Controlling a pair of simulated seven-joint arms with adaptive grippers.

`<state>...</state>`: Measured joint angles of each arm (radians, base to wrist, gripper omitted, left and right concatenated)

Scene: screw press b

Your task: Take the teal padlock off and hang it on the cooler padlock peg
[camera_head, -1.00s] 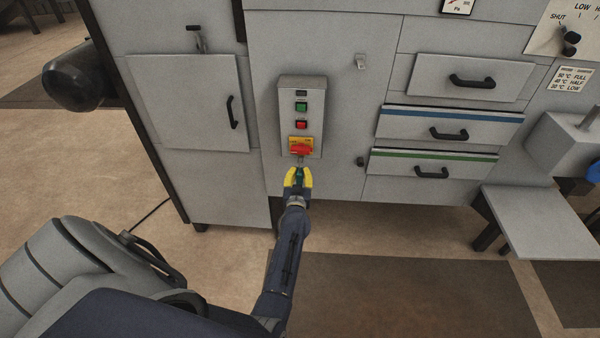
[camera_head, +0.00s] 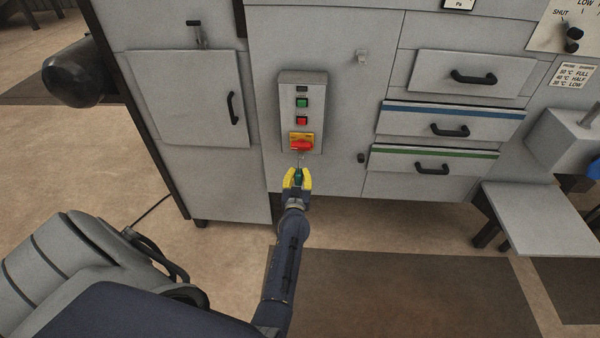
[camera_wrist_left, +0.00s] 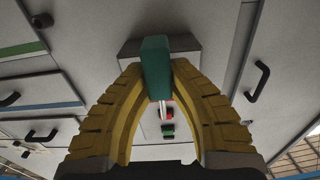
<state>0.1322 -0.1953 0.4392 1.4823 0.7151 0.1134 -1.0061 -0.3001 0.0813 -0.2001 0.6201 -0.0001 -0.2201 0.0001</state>
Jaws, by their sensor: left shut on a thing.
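The teal padlock (camera_head: 298,175) is between the yellow fingers of my left gripper (camera_head: 297,181), which is shut on it. It sits just below the red rotary switch (camera_head: 301,145) on its yellow plate. In the left wrist view the teal body (camera_wrist_left: 156,68) stands between the fingertips (camera_wrist_left: 157,82), with the pale shackle reaching toward the red switch. I cannot tell whether the shackle is still through the switch. A small pale hook (camera_head: 361,57) is on the panel to the upper right; no label shows whether it is the cooler padlock peg. My right gripper is not in view.
The grey control box (camera_head: 302,88) with green and red buttons sits above the gripper. Drawers with black handles (camera_head: 450,130) are to the right, and a grey shelf (camera_head: 530,220) juts out at the far right. The floor in front is open.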

